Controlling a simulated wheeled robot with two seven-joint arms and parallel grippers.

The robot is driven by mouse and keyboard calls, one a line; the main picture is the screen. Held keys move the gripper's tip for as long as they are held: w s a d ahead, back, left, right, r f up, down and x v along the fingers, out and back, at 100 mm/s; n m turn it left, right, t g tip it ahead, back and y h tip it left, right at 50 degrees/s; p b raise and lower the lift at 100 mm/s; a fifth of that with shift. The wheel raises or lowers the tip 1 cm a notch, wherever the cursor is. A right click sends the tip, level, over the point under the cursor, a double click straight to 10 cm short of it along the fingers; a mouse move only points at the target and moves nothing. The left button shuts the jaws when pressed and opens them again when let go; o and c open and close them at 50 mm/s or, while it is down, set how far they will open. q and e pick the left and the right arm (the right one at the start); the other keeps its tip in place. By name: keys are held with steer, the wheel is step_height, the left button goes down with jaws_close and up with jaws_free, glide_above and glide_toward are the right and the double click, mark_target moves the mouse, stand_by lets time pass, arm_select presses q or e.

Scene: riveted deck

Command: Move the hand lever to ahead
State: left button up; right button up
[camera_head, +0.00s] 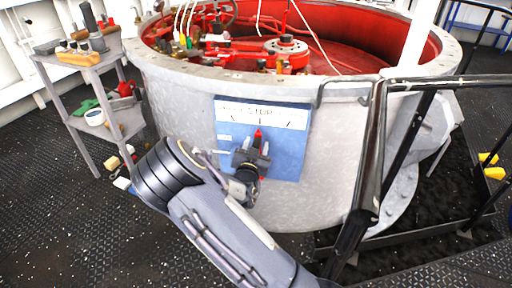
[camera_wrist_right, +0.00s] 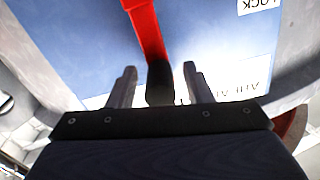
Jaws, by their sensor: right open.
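The hand lever (camera_head: 258,134) is red and stands about upright on a blue panel (camera_head: 288,160), under the word STOP on a white label strip (camera_head: 283,118). In the right wrist view the lever's red arm (camera_wrist_right: 147,30) ends in a black grip (camera_wrist_right: 160,84). My right gripper (camera_head: 253,150) is in front of the panel, hiding part of the lever. Its fingers (camera_wrist_right: 159,74) are open, one on each side of the black grip, with gaps showing. An upside-down, partly cut word, seemingly AHEAD (camera_wrist_right: 240,75), shows on the right there. My left gripper is not in view.
The panel is on a large pale round tank (camera_head: 180,100) with a red interior. A black and metal railing (camera_head: 375,150) stands close on the right. A grey shelf cart (camera_head: 85,130) with tools is at the left. Yellow blocks (camera_head: 494,172) lie far right.

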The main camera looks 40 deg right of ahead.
steer(key=shift+c, duration=0.4)
jaws_close()
steer(key=w+a+f+n+p, duration=0.1)
steer(key=w+a+n, duration=0.4)
steer(key=w, duration=0.1)
steer(key=shift+a+f, duration=0.15)
steer(key=shift+f, duration=0.25)
steer(key=shift+o, duration=0.3)
jaws_free()
